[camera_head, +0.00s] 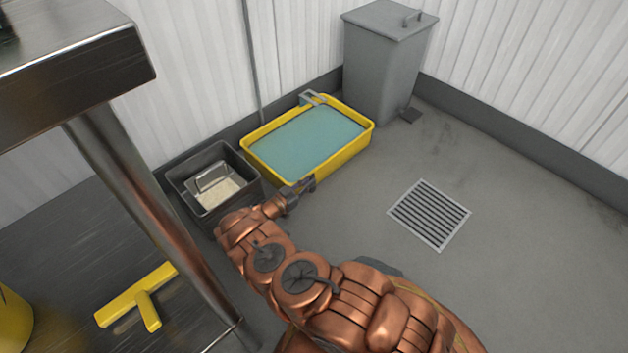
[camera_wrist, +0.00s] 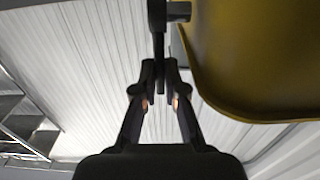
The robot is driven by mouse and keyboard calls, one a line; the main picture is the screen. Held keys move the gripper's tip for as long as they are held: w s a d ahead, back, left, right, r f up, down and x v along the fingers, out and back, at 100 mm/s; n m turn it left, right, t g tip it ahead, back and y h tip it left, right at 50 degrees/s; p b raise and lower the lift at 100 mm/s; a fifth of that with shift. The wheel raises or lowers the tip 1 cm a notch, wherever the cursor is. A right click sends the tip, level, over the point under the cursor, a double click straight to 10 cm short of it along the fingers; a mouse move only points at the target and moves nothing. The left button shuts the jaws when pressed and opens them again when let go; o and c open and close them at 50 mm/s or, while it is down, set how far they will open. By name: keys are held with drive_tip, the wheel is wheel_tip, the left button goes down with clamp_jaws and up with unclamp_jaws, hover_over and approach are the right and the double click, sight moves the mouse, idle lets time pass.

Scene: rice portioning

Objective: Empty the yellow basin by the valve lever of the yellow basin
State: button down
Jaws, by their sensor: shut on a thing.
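The yellow basin (camera_head: 318,169) stands on the floor against the wall and holds blue-green water (camera_head: 305,138). Its yellow underside and rounded corner (camera_wrist: 240,70) fill the upper right of the wrist view. My gripper (camera_head: 302,188) is low at the basin's near side. In the wrist view my gripper (camera_wrist: 160,72) is shut on a dark upright bar, the valve lever (camera_wrist: 157,20), beside the basin. My arm and gripper hide the lever in the head view.
A black bin (camera_head: 179,184) with a scoop and pale grains stands left of the basin. A grey lidded bin (camera_head: 378,65) stands behind it at right. A floor drain grate (camera_head: 430,213) lies to the right, with clear floor around. A metal table (camera_head: 70,75) is at left.

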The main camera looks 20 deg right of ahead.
idle(0.4)
drive_tip(key=c, duration=1.5)
unclamp_jaws()
drive_tip(key=shift+a, duration=0.1)
drive_tip(key=v, duration=0.7)
drive_tip(key=shift+s+a+f, duration=0.15)
